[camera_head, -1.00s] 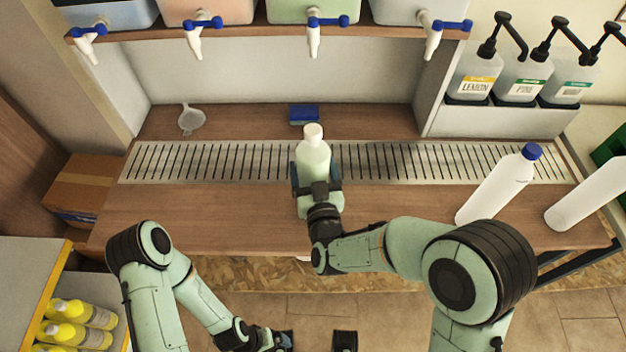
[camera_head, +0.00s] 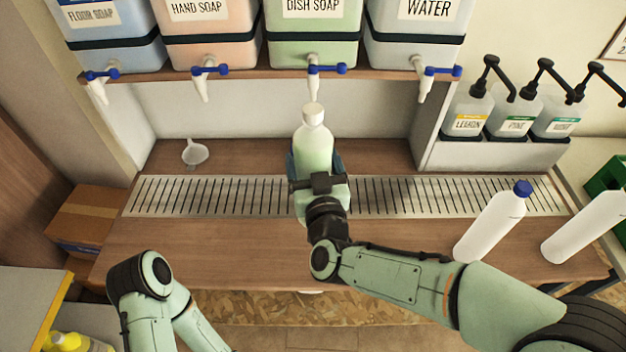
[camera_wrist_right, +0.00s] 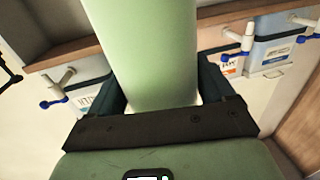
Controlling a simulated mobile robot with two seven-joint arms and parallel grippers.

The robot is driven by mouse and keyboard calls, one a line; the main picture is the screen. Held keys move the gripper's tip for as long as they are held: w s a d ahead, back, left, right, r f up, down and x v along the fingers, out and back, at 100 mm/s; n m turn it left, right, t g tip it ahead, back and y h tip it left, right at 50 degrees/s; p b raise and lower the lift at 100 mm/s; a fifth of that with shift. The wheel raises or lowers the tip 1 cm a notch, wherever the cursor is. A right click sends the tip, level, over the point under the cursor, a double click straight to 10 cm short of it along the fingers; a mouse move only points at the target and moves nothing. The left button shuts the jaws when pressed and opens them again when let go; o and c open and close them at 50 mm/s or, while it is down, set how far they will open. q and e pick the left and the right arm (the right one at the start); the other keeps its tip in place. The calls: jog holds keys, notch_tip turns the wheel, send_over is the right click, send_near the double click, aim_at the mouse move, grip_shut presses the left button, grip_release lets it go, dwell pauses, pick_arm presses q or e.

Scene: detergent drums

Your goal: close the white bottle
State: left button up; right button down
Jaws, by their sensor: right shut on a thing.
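My right gripper (camera_head: 316,168) is shut around the body of a pale green bottle (camera_head: 314,145), one finger on each side. The bottle is upright, with a white top (camera_head: 313,113) just below the dish soap tap in the picture; I cannot tell whether that top is a separate cap. In the right wrist view the bottle's green body (camera_wrist_right: 155,50) stands between the fingers. A white bottle with a blue cap (camera_head: 491,222) is at the right of the counter. Another white bottle (camera_head: 585,226) is at the right edge, its top out of view. My left gripper is out of view.
Labelled drums with blue-handled taps (camera_head: 313,80) line the shelf above. A slotted drain (camera_head: 230,196) crosses the wooden counter (camera_head: 200,248). A funnel (camera_head: 194,152) lies at the back left. Pump bottles (camera_head: 466,113) stand back right. The counter's left front is clear.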

aim_at(313, 145)
notch_tip(313, 145, up, 5)
jog(key=shift+r+p, duration=0.15)
jog(key=shift+p, duration=0.3)
dwell(0.5)
